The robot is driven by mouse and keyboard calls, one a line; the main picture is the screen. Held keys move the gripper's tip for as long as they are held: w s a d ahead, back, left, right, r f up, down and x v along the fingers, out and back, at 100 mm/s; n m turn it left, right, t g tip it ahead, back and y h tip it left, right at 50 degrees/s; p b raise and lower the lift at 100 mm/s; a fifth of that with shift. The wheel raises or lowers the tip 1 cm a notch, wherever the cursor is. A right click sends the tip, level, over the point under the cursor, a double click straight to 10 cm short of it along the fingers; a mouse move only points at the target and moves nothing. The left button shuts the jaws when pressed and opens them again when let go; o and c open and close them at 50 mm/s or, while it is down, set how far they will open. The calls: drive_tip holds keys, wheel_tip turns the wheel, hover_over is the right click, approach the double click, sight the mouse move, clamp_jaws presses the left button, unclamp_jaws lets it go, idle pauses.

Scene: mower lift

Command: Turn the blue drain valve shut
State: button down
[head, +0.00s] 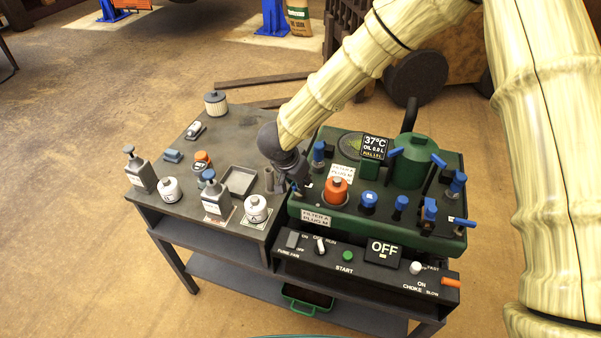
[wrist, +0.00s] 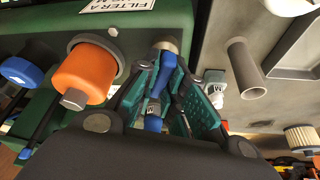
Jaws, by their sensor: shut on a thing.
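My gripper (head: 298,178) is at the left side of the green machine (head: 300,208), reached from above by my arm. In the wrist view its teal fingers (wrist: 163,80) are closed around a blue lever, the drain valve (wrist: 164,66), with a pale metal stub at its far end by the green wall. Part of the lever is hidden between the finger pads. In the head view my gripper hides the valve. How far the valve is turned cannot be told.
An orange filter (head: 337,191) stands just right of my gripper, and a blue-capped part (head: 319,153) stands behind it. A grey tube (head: 269,180) rises from the bench to the left. A display (head: 374,147) reads 37°C. A control panel (head: 345,256) runs along the front.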

drive_tip(key=m+p, duration=0.2)
drive_tip(key=p, duration=0.1)
drive_tip(key=shift+r+m+g+h, duration=0.25)
drive_tip(key=shift+m+g+h, duration=0.05)
drive_tip(key=shift+m+g, duration=0.1)
drive_tip(key=m+g+p, duration=0.1)
drive_tip(key=m+p, duration=0.1)
drive_tip(key=m, duration=0.1)
drive_tip(key=shift+f+m+h+p, duration=0.1)
drive_tip(key=shift+m+h+p, duration=0.2)
drive_tip(key=shift+h+p, duration=0.1)
drive_tip(key=m+g+p, duration=0.1)
drive_tip(key=m, duration=0.2)
drive_tip(key=shift+m+g, duration=0.3)
drive_tip(key=shift+f+m+g+p, duration=0.1)
drive_tip(key=shift+m+g+p, duration=0.6)
drive_tip(key=shift+m, duration=1.3)
drive_tip(key=c, duration=1.5)
unclamp_jaws()
drive_tip(key=v, duration=1.2)
